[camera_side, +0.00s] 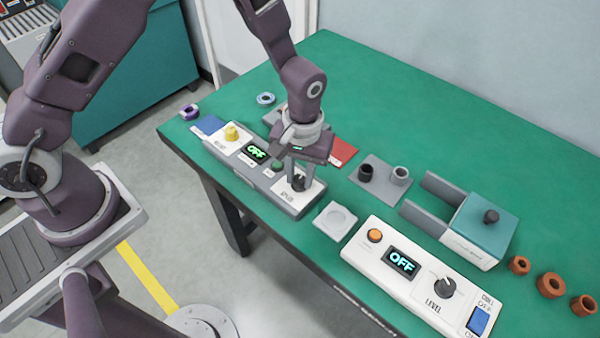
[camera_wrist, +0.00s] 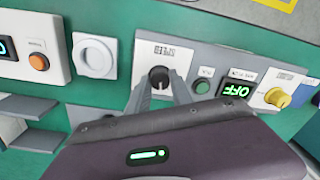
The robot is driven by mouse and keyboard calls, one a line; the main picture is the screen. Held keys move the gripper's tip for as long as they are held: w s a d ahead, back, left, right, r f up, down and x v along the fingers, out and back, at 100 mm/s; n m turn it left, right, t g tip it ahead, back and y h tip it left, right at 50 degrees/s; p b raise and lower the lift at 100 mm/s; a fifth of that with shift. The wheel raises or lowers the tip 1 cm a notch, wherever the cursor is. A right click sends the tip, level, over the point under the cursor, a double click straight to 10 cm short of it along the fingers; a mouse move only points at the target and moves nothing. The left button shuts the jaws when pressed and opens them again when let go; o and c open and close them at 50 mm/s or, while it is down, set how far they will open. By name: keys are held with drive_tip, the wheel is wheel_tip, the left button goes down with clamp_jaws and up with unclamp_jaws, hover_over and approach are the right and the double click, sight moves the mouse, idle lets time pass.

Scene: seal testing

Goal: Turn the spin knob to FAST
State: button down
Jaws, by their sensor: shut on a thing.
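The long grey and white control unit (camera_side: 262,178) lies along the table's near left edge. Its black knob (camera_side: 298,185) is at the right end, beside a small printed label. In the wrist view the black knob (camera_wrist: 159,74) shows a pale pointer line, and the label above it appears upside down; I cannot read its settings. My gripper (camera_side: 298,174) points down over this end, with its fingers shut on the sides of the black knob. The unit's display (camera_wrist: 237,90) reads OFF in green. A green button (camera_wrist: 203,87) sits between display and knob.
A yellow knob (camera_side: 232,133) is on the same unit. A second white unit (camera_side: 412,273) has an orange button, an OFF display and a LEVEL knob (camera_side: 445,287). A white plate (camera_side: 335,220) lies between the units. Cups, a teal-topped fixture (camera_side: 486,226) and brown rings stand farther right.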

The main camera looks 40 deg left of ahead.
sight(300, 180)
drive_tip(key=m, duration=0.5)
drive_tip(key=shift+m, duration=0.3)
drive_tip(key=m, duration=0.4)
drive_tip(key=shift+m, duration=0.6)
drive_tip(key=c, duration=1.1)
unclamp_jaws()
drive_tip(key=shift+c, duration=0.2)
wheel_tip(300, 180, up, 7)
drive_tip(key=shift+s+d+r, duration=0.1)
